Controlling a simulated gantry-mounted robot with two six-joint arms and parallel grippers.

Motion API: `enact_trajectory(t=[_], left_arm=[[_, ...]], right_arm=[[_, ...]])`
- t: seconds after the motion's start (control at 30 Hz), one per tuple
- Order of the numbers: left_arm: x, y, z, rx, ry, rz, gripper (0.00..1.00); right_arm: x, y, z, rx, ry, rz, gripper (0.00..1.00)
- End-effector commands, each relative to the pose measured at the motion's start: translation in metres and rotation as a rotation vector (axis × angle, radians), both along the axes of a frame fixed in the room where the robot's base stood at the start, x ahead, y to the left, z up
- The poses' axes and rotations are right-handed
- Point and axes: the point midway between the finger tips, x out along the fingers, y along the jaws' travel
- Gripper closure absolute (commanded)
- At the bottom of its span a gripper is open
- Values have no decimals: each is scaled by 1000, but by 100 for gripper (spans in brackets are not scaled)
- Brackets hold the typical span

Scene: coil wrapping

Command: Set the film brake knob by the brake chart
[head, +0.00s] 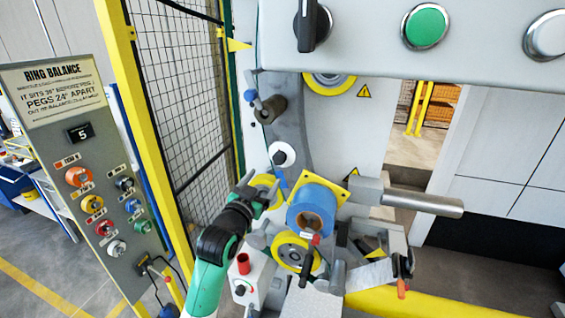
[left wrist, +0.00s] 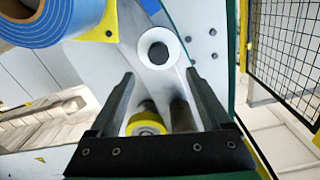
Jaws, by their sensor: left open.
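A white round part with a dark centre (head: 283,154) sits on the grey machine arm. It shows in the left wrist view as a white ring (left wrist: 147,40) just beyond the fingertips. I cannot tell whether it is the film brake knob. No brake chart can be made out. My left gripper (head: 262,186) is open and empty, below and left of the white part in the head view. In the left wrist view its fingers (left wrist: 160,80) stand apart, with a yellow roller (left wrist: 146,120) seen between them. My right gripper is not in view.
A blue wrapped coil (head: 312,212) is close right of my left gripper. A yellow-rimmed wheel (head: 292,252) is below. A panel headed RING BALANCE (head: 55,75), showing 5, stands left beside a mesh fence (head: 175,80). A grey overhead panel (head: 480,60) carries a black selector and buttons.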

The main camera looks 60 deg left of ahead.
Motion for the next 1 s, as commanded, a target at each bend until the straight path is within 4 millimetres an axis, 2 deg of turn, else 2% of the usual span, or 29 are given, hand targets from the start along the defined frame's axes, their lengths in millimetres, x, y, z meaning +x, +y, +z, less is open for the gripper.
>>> enact_trajectory(t=[0.17,0.3,0.5,0.7,1.0], left_arm=[[7,5,0,-1,1,-1,19],[25,21,0,-1,-1,-1,19],[55,48,3,0,0,-1,19],[78,68,2,0,0,-1,19],[88,76,1,0,0,-2,19]], right_arm=[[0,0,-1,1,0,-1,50],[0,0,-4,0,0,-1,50],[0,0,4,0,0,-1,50],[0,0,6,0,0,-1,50],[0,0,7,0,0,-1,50]])
